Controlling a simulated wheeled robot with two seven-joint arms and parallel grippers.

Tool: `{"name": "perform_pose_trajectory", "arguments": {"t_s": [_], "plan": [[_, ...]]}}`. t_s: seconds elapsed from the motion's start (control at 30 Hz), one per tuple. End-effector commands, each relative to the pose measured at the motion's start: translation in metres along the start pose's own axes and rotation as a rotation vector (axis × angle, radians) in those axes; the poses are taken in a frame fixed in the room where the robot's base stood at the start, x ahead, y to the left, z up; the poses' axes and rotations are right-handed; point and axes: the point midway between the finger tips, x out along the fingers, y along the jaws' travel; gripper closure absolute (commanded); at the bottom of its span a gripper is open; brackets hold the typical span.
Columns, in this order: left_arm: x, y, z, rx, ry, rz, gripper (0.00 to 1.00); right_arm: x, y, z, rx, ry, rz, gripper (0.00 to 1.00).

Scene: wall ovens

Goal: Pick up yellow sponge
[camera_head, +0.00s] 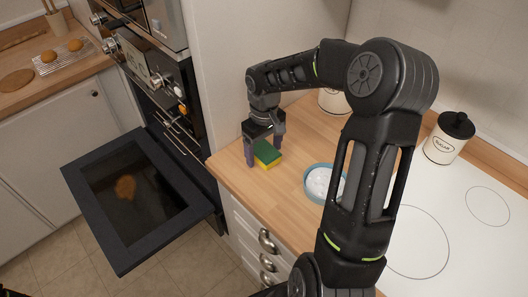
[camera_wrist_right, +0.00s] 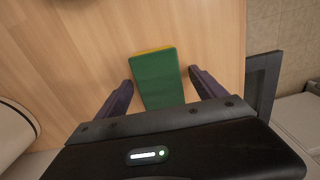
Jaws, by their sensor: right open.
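The yellow sponge (camera_head: 267,155) has a green scouring top and lies on the wooden counter near its left edge. In the right wrist view the sponge (camera_wrist_right: 157,80) shows its green face with a thin yellow edge at the far end. My right gripper (camera_head: 264,158) is open and reaches down at the sponge. In the right wrist view its two fingers stand on either side of the sponge's near part, with a gap on each side. The sponge's near end is hidden behind the gripper body. My left gripper is not in view.
A blue-rimmed bowl (camera_head: 311,195) stands on the counter right of the sponge, partly behind my arm. A sugar canister (camera_head: 448,138) stands by the white cooktop (camera_head: 425,235). The oven door (camera_head: 137,195) hangs open left of the counter. Bare counter lies around the sponge.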

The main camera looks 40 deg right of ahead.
Motion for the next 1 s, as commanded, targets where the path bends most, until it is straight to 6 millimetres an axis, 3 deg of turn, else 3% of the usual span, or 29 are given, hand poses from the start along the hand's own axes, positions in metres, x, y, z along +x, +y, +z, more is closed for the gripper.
{"name": "perform_pose_trajectory", "arguments": {"t_s": [0.4, 1.0], "plan": [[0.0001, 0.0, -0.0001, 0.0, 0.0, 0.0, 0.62, -0.0005, 0.0002, -0.0001, 0.0, 0.0, 0.0, 0.2], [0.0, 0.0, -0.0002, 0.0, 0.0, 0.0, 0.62, -0.0005, 0.0002, 0.0, 0.0, 0.0, 0.0, 0.69]]}}
